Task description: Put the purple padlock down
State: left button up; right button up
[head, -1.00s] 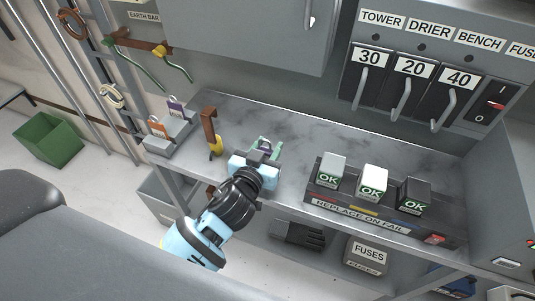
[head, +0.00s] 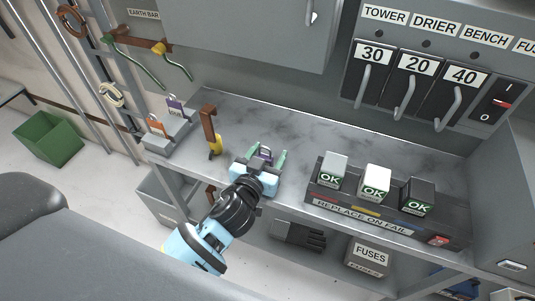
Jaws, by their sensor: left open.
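The padlock's lower part is partly hidden by the gripper. My right gripper is not in view.
A wooden-handled tool with a yellow part (head: 209,125) stands left of the gripper. To the right is a dark rack (head: 350,212) with several blocks marked OK. The grey bench top (head: 300,130) behind the gripper is clear.

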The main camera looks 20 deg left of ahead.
pick_arm(q)
jog(key=shift+r, duration=0.1)
jog(key=shift+s+r, duration=0.1)
jog(key=shift+r, duration=0.05)
jog(key=s+r, duration=0.1)
jog(key=s, duration=1)
jog(key=shift+s+a+r, duration=0.2)
jog(key=shift+s+r, duration=0.1)
jog(key=shift+r, duration=0.05)
jog(key=shift+a, duration=0.1)
